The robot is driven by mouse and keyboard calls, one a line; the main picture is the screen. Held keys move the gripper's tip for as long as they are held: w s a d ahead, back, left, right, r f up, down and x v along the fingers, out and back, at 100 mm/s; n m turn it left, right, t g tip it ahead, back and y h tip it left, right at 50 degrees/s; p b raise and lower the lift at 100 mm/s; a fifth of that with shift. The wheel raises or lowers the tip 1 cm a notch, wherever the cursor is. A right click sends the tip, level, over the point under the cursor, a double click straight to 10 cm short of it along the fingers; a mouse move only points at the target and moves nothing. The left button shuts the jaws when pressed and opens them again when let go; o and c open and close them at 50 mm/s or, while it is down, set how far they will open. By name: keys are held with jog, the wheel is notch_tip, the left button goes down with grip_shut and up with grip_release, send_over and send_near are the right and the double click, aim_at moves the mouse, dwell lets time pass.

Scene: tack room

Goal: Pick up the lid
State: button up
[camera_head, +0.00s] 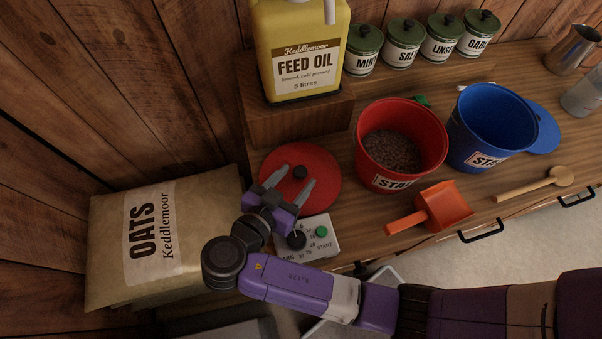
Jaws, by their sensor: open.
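The lid (321,172) is a flat red disc with a small dark knob (300,172) at its middle. It lies on the wooden counter, left of the red bucket and in front of the feed oil's wooden block. My gripper (290,176) is open, with its two grey fingers pointing away over the lid. In the picture the knob shows between the fingertips. I cannot tell how high the fingers are above the lid or whether they touch it. The gripper hides the lid's near left part.
A red bucket (438,128) of pellets stands right of the lid, with a blue bucket (535,118) beyond. A yellow feed oil jug (340,20) stands on a block (300,123) behind. An oats sack (110,235), timer box (325,247) and orange scoop (446,206) are near.

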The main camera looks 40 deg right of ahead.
aim_at(299, 172)
jog(key=shift+w+p+x, duration=0.2)
jog(key=shift+p+x, duration=0.25)
jog(key=shift+x, duration=1.4)
jog(key=shift+a, duration=0.1)
grip_shut()
jog(key=shift+r, duration=0.1)
notch_tip(299, 172, up, 20)
jog(key=b, duration=0.1)
